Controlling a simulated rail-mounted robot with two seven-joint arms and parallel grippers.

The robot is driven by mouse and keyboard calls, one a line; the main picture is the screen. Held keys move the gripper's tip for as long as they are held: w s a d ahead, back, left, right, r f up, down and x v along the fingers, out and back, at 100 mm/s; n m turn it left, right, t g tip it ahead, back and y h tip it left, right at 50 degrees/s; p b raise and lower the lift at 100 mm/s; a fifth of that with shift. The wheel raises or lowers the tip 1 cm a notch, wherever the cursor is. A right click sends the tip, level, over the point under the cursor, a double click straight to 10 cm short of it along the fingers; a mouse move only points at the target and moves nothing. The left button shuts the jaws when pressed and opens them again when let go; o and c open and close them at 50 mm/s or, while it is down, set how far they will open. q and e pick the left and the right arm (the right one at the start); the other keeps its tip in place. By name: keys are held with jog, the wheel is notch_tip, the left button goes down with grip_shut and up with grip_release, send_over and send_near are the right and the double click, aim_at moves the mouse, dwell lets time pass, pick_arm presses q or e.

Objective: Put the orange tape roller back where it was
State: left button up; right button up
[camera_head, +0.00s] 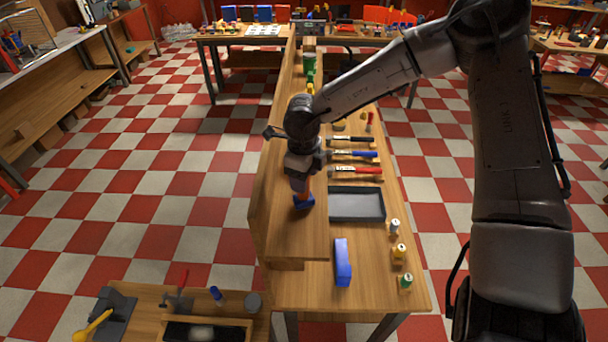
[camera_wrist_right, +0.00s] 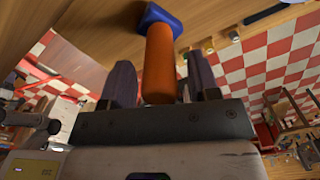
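The orange tape roller has an orange handle (camera_wrist_right: 159,65) and a blue head (camera_wrist_right: 158,17). In the head view the blue head (camera_head: 304,202) is low over the wooden ledge, left of the grey tray, with a little orange above it. Whether it touches the ledge is unclear. My right gripper (camera_head: 301,183) is right above it, pointing down. In the right wrist view my right gripper's two fingers (camera_wrist_right: 160,75) stand on either side of the handle, with narrow gaps showing, so it looks open around it. My left gripper is not in view.
A grey tray (camera_head: 357,206) lies on the workbench right of the ledge. Behind it are a red-handled tool (camera_head: 357,170) and a blue-handled one (camera_head: 354,154). A blue block (camera_head: 342,262) and small spools (camera_head: 399,251) are nearer. The ledge's near part is clear.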

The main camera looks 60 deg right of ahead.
jog(key=shift+r, duration=0.1)
jog(key=shift+r, duration=0.25)
notch_tip(320, 180, up, 11)
jog(key=shift+w+r+b, duration=0.1)
jog(key=shift+r+b, duration=0.1)
jog(key=shift+b, duration=0.55)
dwell(0.4)
